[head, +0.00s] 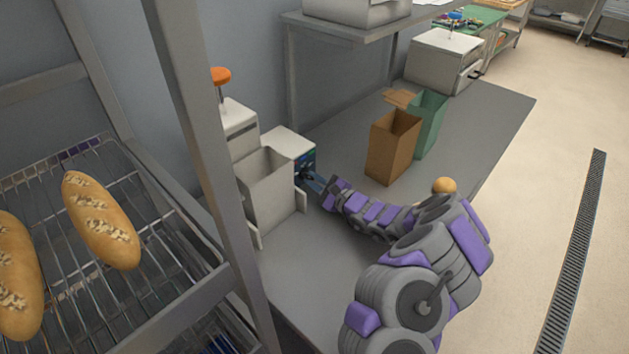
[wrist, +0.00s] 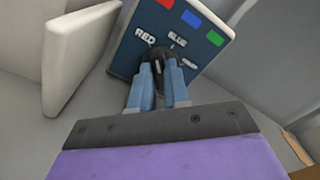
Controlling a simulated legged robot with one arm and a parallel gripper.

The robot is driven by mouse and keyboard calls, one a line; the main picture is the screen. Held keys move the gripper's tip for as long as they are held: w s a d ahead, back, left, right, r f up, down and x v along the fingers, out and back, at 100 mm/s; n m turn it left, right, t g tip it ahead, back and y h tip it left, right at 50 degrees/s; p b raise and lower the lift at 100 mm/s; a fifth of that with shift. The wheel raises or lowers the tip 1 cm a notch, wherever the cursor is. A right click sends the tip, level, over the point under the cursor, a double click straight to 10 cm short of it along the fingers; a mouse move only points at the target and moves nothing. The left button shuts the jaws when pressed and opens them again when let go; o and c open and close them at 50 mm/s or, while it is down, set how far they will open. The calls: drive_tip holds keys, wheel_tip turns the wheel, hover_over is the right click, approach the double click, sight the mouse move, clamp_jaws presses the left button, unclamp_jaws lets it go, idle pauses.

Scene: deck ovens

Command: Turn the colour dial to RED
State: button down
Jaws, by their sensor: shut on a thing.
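The black colour dial (wrist: 157,60) sits on a dark blue panel (wrist: 128,52) in the wrist view. The label RED is at its upper left and BLUE at its upper right. A third label to the right is hard to read. My gripper (wrist: 159,80) is shut on the dial, with one blue finger on each side. A pale mark shows on the dial, but I cannot tell which label it points to. In the head view my gripper (head: 308,180) reaches the panel (head: 304,163) on the side of a white machine (head: 286,146); the dial is too small to make out there.
Red, blue and green patches line the panel's edge. A white bin-like housing (head: 270,190) stands left of the panel. Brown (head: 393,146) and green (head: 430,120) bags and a round bun (head: 443,186) are on the grey counter. A rack with loaves (head: 100,220) fills the left.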

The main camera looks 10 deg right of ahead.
drive_tip(key=shift+f+n, duration=0.25)
drive_tip(key=shift+n, duration=0.25)
drive_tip(key=c, duration=1.3)
unclamp_jaws()
drive_tip(key=shift+o, duration=1)
drive_tip(key=shift+r, duration=0.1)
drive_tip(key=shift+s+d, duration=0.1)
drive_tip(key=shift+d, duration=0.05)
drive_tip(key=p+v, duration=0.5)
drive_tip(key=v, duration=1.2)
drive_tip(key=shift+d, duration=0.1)
drive_tip(key=shift+r, duration=0.1)
